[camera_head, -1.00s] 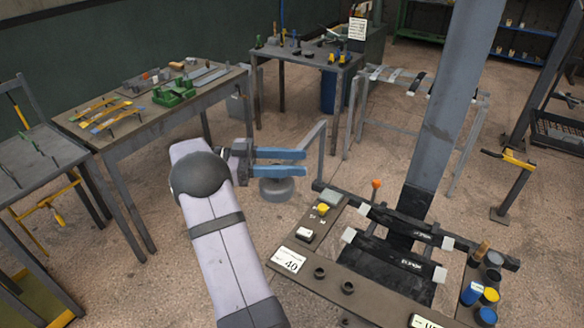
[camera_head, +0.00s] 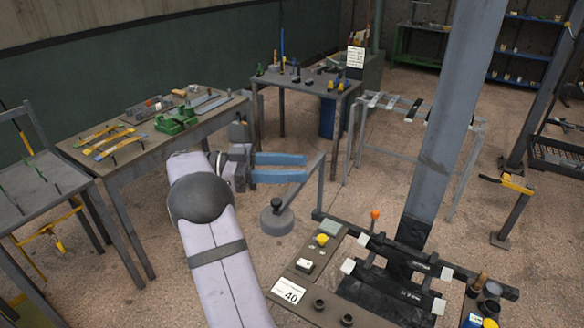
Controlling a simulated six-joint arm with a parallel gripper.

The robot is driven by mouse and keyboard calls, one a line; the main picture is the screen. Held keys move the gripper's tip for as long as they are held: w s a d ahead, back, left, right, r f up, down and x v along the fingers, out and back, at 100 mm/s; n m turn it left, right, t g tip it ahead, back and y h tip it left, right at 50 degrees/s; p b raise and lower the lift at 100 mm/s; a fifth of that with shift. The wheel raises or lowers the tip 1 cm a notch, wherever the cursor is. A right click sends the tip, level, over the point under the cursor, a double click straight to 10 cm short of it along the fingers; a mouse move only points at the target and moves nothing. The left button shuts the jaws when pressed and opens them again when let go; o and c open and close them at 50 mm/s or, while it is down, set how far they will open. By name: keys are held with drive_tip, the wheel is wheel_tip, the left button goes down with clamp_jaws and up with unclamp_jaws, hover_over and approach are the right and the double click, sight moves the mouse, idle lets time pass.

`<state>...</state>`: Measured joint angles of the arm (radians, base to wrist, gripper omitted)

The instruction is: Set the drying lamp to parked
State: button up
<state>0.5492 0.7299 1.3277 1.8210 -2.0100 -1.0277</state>
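The item I take for the drying lamp is a grey round head (camera_head: 277,220) on a thin bent arm. The arm rises from the bench's left corner and slopes down-left to the head. The head hangs beside the bench, left of its top, with a small knob on it. My gripper (camera_head: 305,168) has two blue fingers pointing right, apart and with nothing between them. In the picture the fingers are above the head, left of the lamp arm, and apart from the head. The depth between them is hard to tell. No marking for the parked position is readable.
The bench (camera_head: 330,290) holds a yellow knob (camera_head: 321,240), an orange-topped lever (camera_head: 375,215), a "40" card (camera_head: 289,291) and pots at right. A grey post (camera_head: 458,110) rises behind it. Tables with tools stand at the back left. Open floor lies between.

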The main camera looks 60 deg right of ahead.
drive_tip(key=shift+c, duration=0.6)
drive_tip(key=shift+w+f, duration=0.1)
drive_tip(key=c, duration=0.5)
drive_tip(key=w+a+t+h+b, duration=0.1)
drive_tip(key=w+a, duration=0.1)
drive_tip(key=w+a+f+n+t+h+b, duration=0.1)
drive_tip(key=w+a+b, duration=0.1)
drive_tip(key=w, duration=0.1)
drive_tip(key=w+a+n+h+b, duration=0.1)
drive_tip(key=w+a, duration=0.1)
drive_tip(key=a, duration=0.1)
drive_tip(key=shift+w+f+t+b, duration=0.3)
drive_tip(key=shift+f+t, duration=0.1)
clamp_jaws()
drive_tip(key=a+f+n+t+h+b, duration=0.2)
drive_tip(key=a+f+n+h+b, duration=0.15)
drive_tip(key=a, duration=0.35)
drive_tip(key=s+a+f+m+t, duration=0.1)
drive_tip(key=s+f+m, duration=0.7)
drive_tip(key=m, duration=0.9)
wheel_tip(320, 180, down, 4)
drive_tip(key=shift+s+a+r+t, duration=0.2)
drive_tip(key=shift+a+t, duration=0.15)
drive_tip(key=shift+t, duration=0.45)
